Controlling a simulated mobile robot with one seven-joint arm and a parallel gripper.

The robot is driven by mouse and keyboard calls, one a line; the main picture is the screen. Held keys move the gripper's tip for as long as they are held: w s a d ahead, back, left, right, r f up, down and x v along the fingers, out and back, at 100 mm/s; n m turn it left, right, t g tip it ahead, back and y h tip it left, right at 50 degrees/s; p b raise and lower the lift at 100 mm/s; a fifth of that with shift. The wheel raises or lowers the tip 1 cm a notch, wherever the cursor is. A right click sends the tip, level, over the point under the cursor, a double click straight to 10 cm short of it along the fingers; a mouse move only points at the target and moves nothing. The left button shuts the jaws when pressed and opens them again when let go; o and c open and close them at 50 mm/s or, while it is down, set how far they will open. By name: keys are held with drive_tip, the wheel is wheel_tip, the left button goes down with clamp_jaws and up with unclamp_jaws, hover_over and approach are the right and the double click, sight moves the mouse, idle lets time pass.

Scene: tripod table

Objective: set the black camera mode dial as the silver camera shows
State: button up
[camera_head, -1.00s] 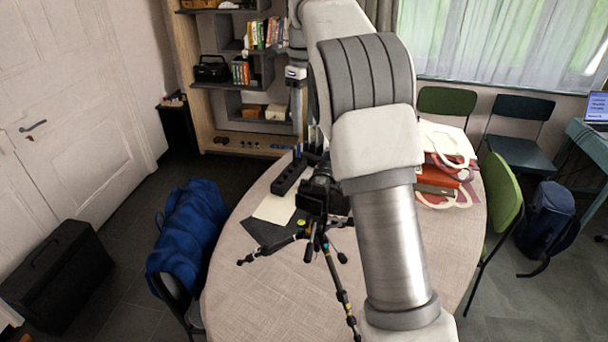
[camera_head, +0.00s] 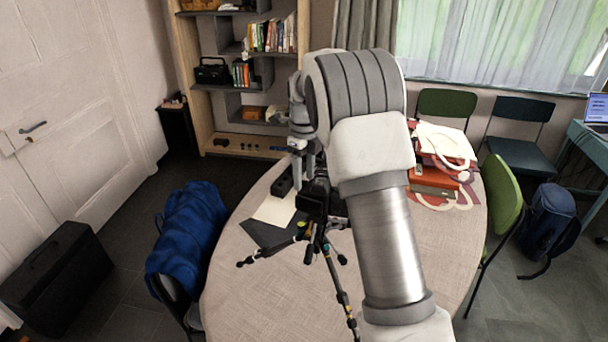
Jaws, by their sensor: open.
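The black camera (camera_head: 313,201) sits on a small black tripod (camera_head: 318,243) on the round table. Its mode dial is too small to make out, and my arm covers part of the camera's right side. My gripper (camera_head: 303,174) points down just above and behind the black camera, near its upper left. It is open, and nothing shows between its fingers. I cannot tell whether a finger touches the camera. I cannot make out the silver camera in this view.
The round table (camera_head: 250,290) has a black box (camera_head: 283,183), a pale sheet (camera_head: 273,211) and a dark sheet (camera_head: 266,234) left of the camera. Red boxes and a white bag (camera_head: 440,150) lie at the back right.

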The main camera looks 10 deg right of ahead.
clamp_jaws()
drive_tip(key=shift+n, duration=0.3)
idle(0.3)
drive_tip(key=n+p, duration=0.1)
drive_tip(key=n, duration=1)
idle(0.3)
drive_tip(key=shift+n, duration=0.3)
unclamp_jaws()
